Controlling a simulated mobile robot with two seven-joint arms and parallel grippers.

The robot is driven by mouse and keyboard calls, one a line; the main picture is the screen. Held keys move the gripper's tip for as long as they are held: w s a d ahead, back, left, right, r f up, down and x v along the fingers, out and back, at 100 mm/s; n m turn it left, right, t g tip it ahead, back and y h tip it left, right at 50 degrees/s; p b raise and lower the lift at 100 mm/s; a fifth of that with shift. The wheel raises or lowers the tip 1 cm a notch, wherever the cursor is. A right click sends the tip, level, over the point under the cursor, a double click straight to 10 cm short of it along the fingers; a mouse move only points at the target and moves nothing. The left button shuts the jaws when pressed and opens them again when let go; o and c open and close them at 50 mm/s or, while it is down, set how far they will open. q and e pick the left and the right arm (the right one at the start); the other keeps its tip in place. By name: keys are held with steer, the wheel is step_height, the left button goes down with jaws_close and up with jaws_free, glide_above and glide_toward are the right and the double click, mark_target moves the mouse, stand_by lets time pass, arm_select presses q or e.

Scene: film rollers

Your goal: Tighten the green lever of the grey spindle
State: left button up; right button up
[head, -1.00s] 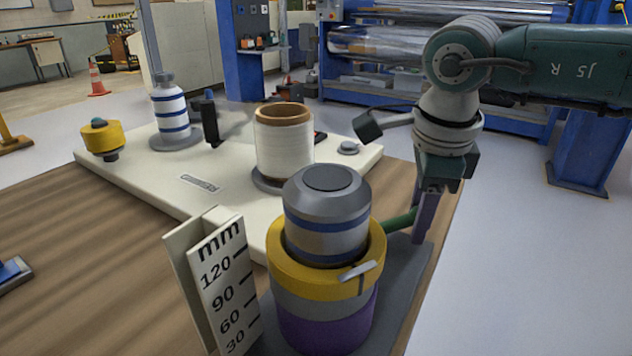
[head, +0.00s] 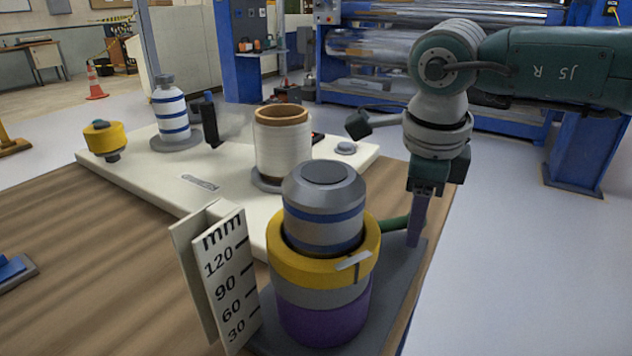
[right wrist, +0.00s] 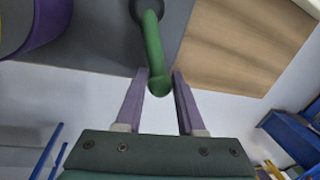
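The grey spindle (head: 325,205) with blue bands stands upright at the front, inside a yellow ring (head: 290,266) above a grey and a purple ring (head: 322,320). Its green lever (head: 393,224) sticks out to the right. In the right wrist view the lever (right wrist: 154,50) runs from a dark round hub (right wrist: 146,10) at the top down to its rounded end. My right gripper (head: 418,222) points down at the lever's outer end. Its two purple fingers (right wrist: 160,92) stand on either side of that end, with narrow gaps showing. My left gripper is not seen.
A white millimetre gauge (head: 222,275) stands close left of the spindle. Behind are a white roll (head: 283,150), a blue-banded bottle-shaped piece (head: 171,112) and a yellow knob (head: 103,138) on a cream plate (head: 140,160). A blue piece (head: 14,268) lies at the left edge.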

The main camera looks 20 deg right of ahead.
steer(key=o, duration=0.4)
steer(key=shift+r, duration=0.1)
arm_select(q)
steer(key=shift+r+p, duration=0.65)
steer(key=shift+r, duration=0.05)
arm_select(e)
step_height(320, 180, up, 10)
steer(key=s+a, duration=0.1)
steer(key=shift+s+a+f, duration=0.2)
